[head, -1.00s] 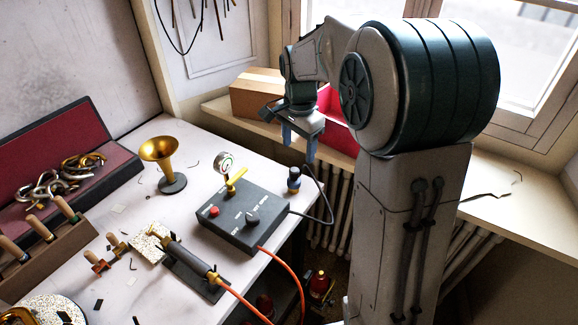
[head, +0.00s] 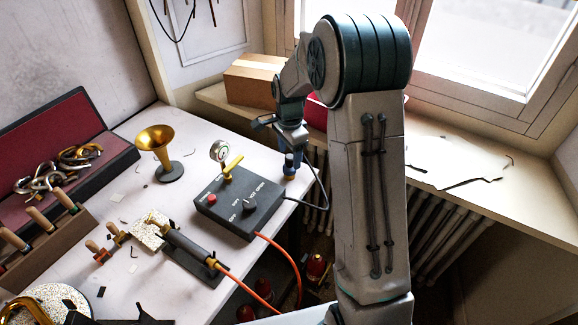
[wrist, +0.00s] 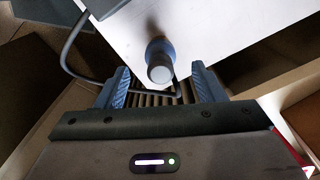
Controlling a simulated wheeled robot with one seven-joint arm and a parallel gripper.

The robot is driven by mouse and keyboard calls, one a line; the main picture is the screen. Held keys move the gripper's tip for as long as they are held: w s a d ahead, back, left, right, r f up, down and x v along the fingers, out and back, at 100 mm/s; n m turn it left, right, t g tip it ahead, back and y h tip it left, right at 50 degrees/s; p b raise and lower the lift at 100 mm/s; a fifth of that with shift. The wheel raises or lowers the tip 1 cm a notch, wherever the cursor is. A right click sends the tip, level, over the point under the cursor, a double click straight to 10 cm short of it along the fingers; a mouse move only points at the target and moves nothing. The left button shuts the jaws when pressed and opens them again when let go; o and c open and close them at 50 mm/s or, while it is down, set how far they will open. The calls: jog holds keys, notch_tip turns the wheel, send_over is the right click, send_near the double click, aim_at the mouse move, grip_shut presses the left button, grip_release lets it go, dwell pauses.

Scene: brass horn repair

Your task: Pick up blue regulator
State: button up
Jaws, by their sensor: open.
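The blue regulator (head: 289,167) stands upright near the table's right edge, beside the dark control box (head: 240,207). In the head view my gripper (head: 291,150) is directly over it and hides its upper part. In the wrist view the blue regulator (wrist: 158,50) shows from above with a round grey top. My gripper (wrist: 160,70) is open, one blue finger on each side of the regulator in that view, with a visible gap on both sides. I cannot tell how far down the fingers reach around it.
A dark hose loops from the control box past the regulator, close to my gripper. A pressure gauge (head: 219,151) and a brass horn bell (head: 155,140) stand to the left. The table edge drops off just right of the regulator, above a radiator (head: 462,235).

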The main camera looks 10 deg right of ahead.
aim_at(290, 167)
jog(key=shift+f+p, duration=0.45)
jog(key=shift+f, duration=1.85)
jog(key=c, duration=1)
jog(key=shift+o, duration=0.2)
jog(key=shift+r, duration=0.1)
